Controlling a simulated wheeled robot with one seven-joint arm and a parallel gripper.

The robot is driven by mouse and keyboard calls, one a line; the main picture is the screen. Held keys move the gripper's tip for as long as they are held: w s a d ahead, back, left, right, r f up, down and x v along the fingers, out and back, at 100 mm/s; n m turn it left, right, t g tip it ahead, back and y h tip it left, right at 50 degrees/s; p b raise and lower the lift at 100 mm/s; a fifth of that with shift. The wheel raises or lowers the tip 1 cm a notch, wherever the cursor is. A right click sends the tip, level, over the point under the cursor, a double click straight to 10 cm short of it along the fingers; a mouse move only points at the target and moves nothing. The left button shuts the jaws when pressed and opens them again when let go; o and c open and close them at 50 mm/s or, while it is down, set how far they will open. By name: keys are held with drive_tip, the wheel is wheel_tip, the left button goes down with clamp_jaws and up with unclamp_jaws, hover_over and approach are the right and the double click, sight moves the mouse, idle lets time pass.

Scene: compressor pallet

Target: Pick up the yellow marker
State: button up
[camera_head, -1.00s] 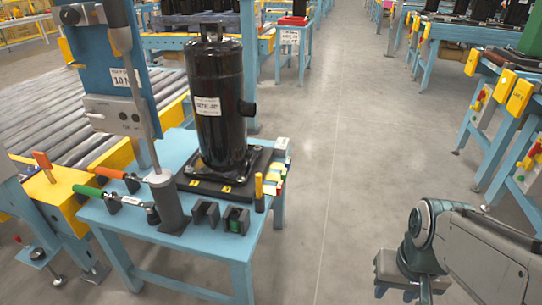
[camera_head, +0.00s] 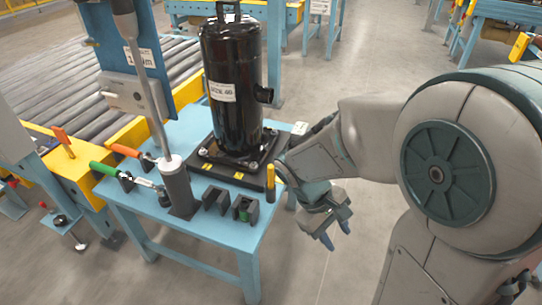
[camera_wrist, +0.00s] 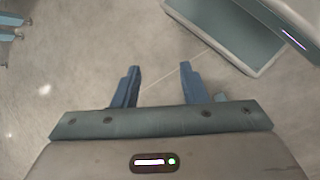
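The marker cannot be made out in the wrist view.
A tall black compressor (camera_head: 233,90) stands on a dark base behind the marker. Two dark blocks, one with a green part (camera_head: 245,208), sit at the table front. Green (camera_head: 103,168) and orange (camera_head: 126,151) handles lie left, by a grey post (camera_head: 180,190).

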drive_tip(key=w+a+n+t+h+p, duration=0.45)
drive_tip(key=w+a+n+h, duration=0.25)
drive_tip(key=n, duration=0.3)
drive_tip(key=n+t+y+p, duration=0.2)
drive_tip(key=n+t+p, duration=0.1)
drive_tip(key=n+t, duration=0.85)
approach(269, 174)
drive_tip(key=shift+t, duration=0.3)
drive_tip(key=x, duration=0.3)
drive_tip(key=b+x, duration=0.1)
drive_tip(key=x, duration=0.7)
drive_tip(key=shift+f, duration=0.3)
drive_tip(key=shift+s, duration=0.1)
clamp_jaws()
